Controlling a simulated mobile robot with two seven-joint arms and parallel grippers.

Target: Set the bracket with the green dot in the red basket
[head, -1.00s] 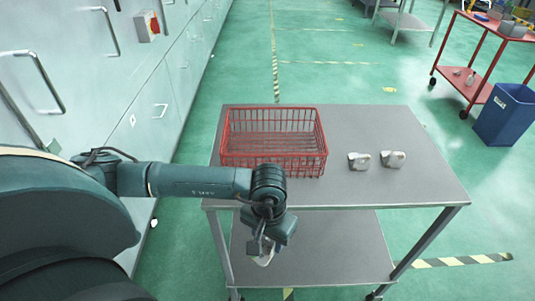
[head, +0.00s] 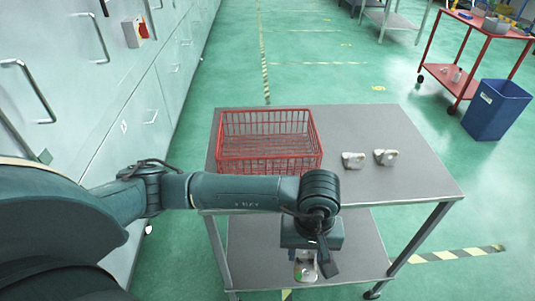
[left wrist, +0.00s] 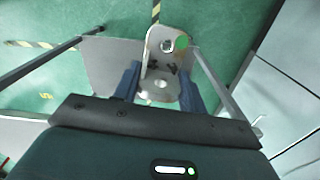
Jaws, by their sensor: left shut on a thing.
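My left gripper (head: 312,256) is shut on a pale metal bracket (head: 304,271) in front of the grey cart's near edge, below the top's level in the head view. In the left wrist view the bracket (left wrist: 160,62) sits between the two blue fingers of the gripper (left wrist: 160,88); a small green spot shows near its upper right edge. The red wire basket (head: 221,148) stands on the left of the cart top (head: 370,125) and looks empty; my forearm passes in front of the cart. Two similar brackets (head: 353,160) (head: 386,157) lie right of the basket. My right gripper is not in view.
The cart has a lower shelf (head: 250,262). Grey cabinets (head: 150,95) line the left. A blue bin (head: 497,110) and a red trolley (head: 465,82) stand at the right. The back and right of the cart top are clear.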

